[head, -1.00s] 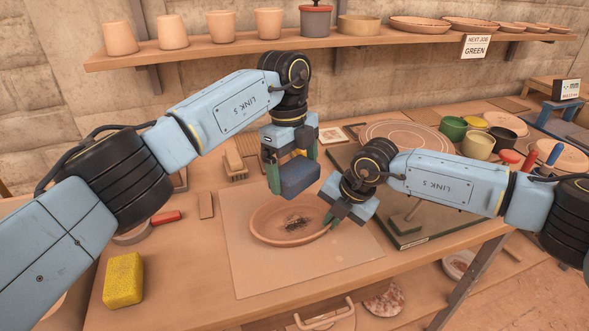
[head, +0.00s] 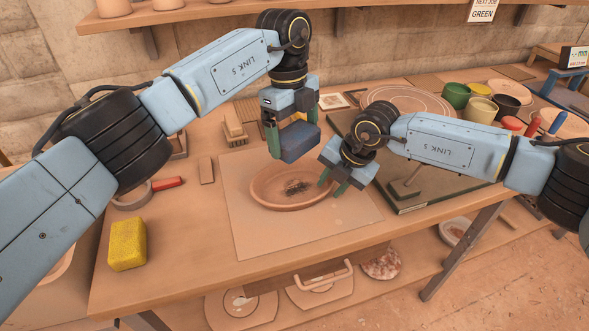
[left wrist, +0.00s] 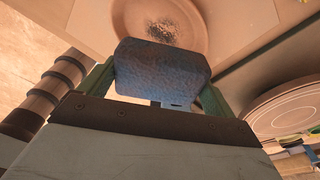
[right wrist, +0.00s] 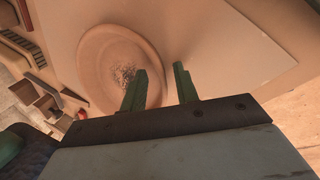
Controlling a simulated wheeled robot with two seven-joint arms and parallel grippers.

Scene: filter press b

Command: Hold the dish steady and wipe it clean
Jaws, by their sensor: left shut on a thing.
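The dish (head: 270,203) is a shallow round clay dish lying flat on the pale board, with a dark speckled smudge (head: 296,188) inside; the smudge also shows in the left wrist view (left wrist: 165,30). My left gripper (head: 290,135) is shut on a blue sponge block (head: 298,146) and holds it above the far side of the dish, clear of it. My right gripper (head: 332,186) is open and points down at the dish's right rim. In the right wrist view its fingers (right wrist: 159,88) stand apart, one over the dish and one outside the rim. Rim contact is unclear.
A yellow sponge (head: 127,244) lies at the table's front left. A brush (head: 234,128) and a red-handled tool (head: 167,184) lie at left. A dark green board (head: 415,206) with a small block tool lies right of the dish. Colored pots (head: 456,94) stand at the back right.

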